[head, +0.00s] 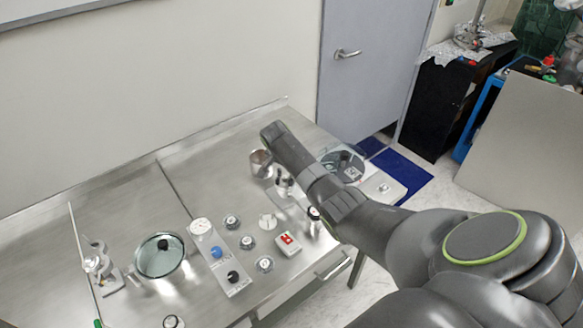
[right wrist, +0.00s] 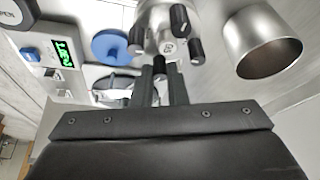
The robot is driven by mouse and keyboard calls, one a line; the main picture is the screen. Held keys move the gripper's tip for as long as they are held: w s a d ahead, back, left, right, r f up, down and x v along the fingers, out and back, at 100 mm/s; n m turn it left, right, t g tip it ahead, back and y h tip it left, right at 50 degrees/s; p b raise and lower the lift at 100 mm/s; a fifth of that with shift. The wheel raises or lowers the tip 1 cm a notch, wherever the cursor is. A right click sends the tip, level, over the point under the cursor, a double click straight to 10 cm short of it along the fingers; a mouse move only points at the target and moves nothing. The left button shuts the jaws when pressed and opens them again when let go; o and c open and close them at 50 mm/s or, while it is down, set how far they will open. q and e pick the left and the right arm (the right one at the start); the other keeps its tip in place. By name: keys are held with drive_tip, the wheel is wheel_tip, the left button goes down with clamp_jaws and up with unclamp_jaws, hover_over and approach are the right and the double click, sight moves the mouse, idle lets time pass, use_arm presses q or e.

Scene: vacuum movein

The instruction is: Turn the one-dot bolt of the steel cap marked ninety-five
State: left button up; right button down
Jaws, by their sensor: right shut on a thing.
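A steel cap (right wrist: 170,28) with several black-headed bolts around it shows at the top middle of the right wrist view. Its small face marking is too small to read, and I cannot make out dots on the bolts. My right gripper (right wrist: 160,74) has its two black fingers on either side of the nearest black bolt head (right wrist: 158,63) and is shut on it. In the head view my right arm reaches over the table's right part. Small steel fittings (head: 284,182) show just below its end, and its fingertips are hidden there. My left gripper is in neither view.
A steel cup (right wrist: 262,45) stands close to the right of the cap and also shows in the head view (head: 260,163). A green-lit display (right wrist: 63,52) and a blue knob (right wrist: 109,46) are to its left. Dials, knobs and a glass lid (head: 160,262) lie across the steel table (head: 120,200).

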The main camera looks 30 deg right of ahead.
drive_tip(key=m+g+b, duration=0.1)
drive_tip(key=m, duration=0.1)
drive_tip(key=shift+w+m+h, duration=0.15)
drive_tip(key=shift+m+h, duration=0.15)
drive_tip(key=shift+m, duration=0.1)
drive_tip(key=m+g+b, duration=0.1)
drive_tip(key=m, duration=0.1)
drive_tip(key=shift+w+f+m+b, duration=0.1)
drive_tip(key=shift+f+m+b, duration=0.05)
drive_tip(key=shift+m+b, duration=0.25)
drive_tip(key=m+g+b, duration=0.2)
drive_tip(key=m+b, duration=0.2)
drive_tip(key=b, duration=0.1)
drive_tip(key=shift+w+m, duration=0.1)
drive_tip(key=shift+m, duration=0.3)
drive_tip(key=shift+m+g+y+b, duration=0.3)
drive_tip(key=shift+m+y+b, duration=0.3)
drive_tip(key=shift+m+b, duration=0.5)
drive_tip(key=shift+r, duration=0.2)
drive_tip(key=c, duration=1.4)
unclamp_jaws()
drive_tip(key=shift+c, duration=0.2)
drive_tip(key=shift+d, duration=0.1)
